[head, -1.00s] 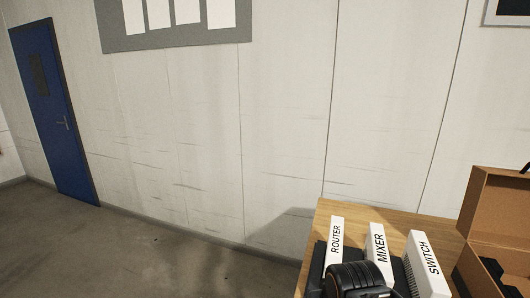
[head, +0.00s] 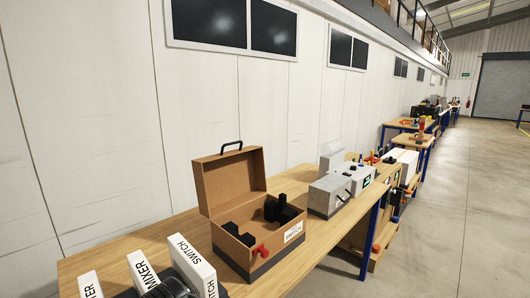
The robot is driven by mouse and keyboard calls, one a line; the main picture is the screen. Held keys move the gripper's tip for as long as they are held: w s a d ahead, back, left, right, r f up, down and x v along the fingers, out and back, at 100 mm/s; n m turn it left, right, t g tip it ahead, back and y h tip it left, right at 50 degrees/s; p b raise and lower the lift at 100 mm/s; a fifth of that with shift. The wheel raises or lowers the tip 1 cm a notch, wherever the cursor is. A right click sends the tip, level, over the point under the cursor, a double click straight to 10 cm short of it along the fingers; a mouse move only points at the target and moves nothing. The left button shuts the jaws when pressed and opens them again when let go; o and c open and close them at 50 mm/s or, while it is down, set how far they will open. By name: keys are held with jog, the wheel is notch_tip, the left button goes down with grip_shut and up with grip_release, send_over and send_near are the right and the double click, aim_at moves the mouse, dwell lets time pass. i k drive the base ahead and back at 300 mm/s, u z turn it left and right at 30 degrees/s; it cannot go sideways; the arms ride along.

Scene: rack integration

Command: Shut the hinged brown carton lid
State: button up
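The brown carton (head: 234,258) stands on the wooden bench in the head view, right of the middle of the bench's near part. Its hinged lid (head: 231,180) is open and stands about upright at the back, with a black handle on its top edge. Inside the carton lie dark block-shaped items (head: 279,211). A red part (head: 260,251) sits on the front wall, next to a white label reading SWITCH.
White boxes labelled SWITCH (head: 191,262), MIXER (head: 149,273) and one partly cut off stand left of the carton on the wooden bench (head: 166,233). Grey devices (head: 329,195) stand to its right. More benches line the wall. The floor (head: 470,215) at the right is clear.

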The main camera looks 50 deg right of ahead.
aim_at(224, 181)
jog(key=z, duration=0.5)
jog(key=k, duration=0.3)
jog(key=z, duration=0.8)
jog(key=i, duration=0.5)
jog(key=k, duration=1.25)
jog(key=z, duration=0.75)
jog(key=i, duration=1.35)
jog(key=u, duration=0.5)
